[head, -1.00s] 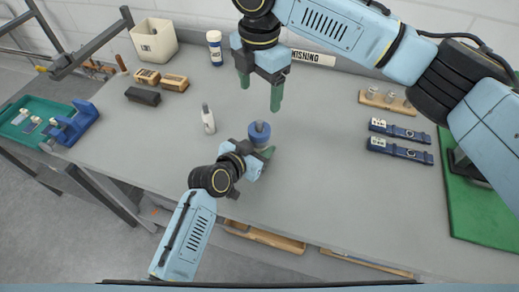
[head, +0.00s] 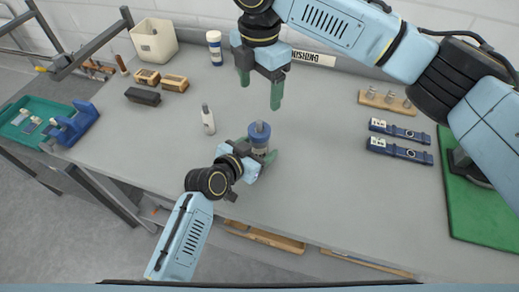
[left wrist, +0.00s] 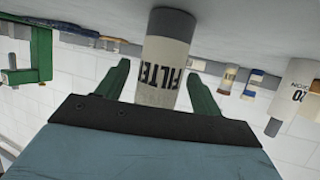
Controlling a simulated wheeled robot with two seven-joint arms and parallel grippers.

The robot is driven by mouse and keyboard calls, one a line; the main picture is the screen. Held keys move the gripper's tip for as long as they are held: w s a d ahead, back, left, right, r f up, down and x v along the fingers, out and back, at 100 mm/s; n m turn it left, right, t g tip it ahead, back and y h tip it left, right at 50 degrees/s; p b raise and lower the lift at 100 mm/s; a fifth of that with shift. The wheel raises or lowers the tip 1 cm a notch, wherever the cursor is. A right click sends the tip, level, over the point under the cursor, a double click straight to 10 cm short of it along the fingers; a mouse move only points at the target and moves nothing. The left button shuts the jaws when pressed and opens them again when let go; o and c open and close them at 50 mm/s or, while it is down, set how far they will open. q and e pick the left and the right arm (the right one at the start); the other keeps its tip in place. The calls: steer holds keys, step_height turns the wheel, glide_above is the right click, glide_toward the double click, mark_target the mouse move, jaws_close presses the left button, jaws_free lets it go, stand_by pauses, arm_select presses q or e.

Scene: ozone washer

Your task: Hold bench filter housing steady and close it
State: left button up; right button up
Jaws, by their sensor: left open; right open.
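The filter housing stands upright on the grey bench, with its blue cap (head: 259,131) on top in the head view. In the left wrist view its pale body (left wrist: 163,62) carries dark "FILTE" lettering and lies between the green fingers. My left gripper (head: 258,156) is low at the housing, open, with a finger on each side; gaps show beside the body in the left wrist view (left wrist: 160,88). My right gripper (head: 260,93) is open and empty, pointing down above the bench, behind the housing in the picture.
A small white bottle (head: 208,119) stands left of the housing. A white canister (head: 214,48), a cream bin (head: 154,40) and brushes (head: 146,77) are farther back left. The bench's middle right is clear.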

arm_select(q)
steer(key=v, duration=1.2)
steer(key=shift+s+a+p, duration=0.2)
steer(key=shift+p, duration=0.1)
